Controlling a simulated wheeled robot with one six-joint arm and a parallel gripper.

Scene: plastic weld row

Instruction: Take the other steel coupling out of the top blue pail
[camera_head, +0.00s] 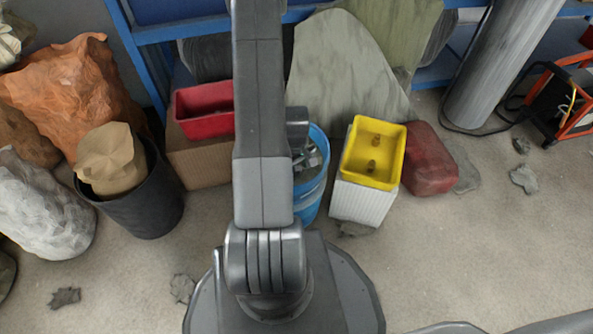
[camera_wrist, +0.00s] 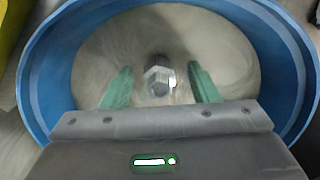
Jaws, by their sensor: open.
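The blue pail (camera_head: 313,182) stands in the middle of the floor, partly hidden behind my arm in the head view. In the wrist view the pail's blue rim (camera_wrist: 38,75) surrounds my gripper (camera_wrist: 160,83), which points down into it. A steel coupling (camera_wrist: 158,80) with a hexagonal face lies on the pale surface inside the pail. My gripper is open, with one green finger on each side of the coupling. I cannot tell whether either finger touches it.
A yellow bin (camera_head: 393,178) with two small brownish pieces sits on a white box (camera_head: 357,205) right of the pail. A red bin (camera_head: 203,127) on a cardboard box (camera_head: 200,160) stands left. A dark red canister (camera_head: 428,160) is further right. Floor at the right front is mostly clear.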

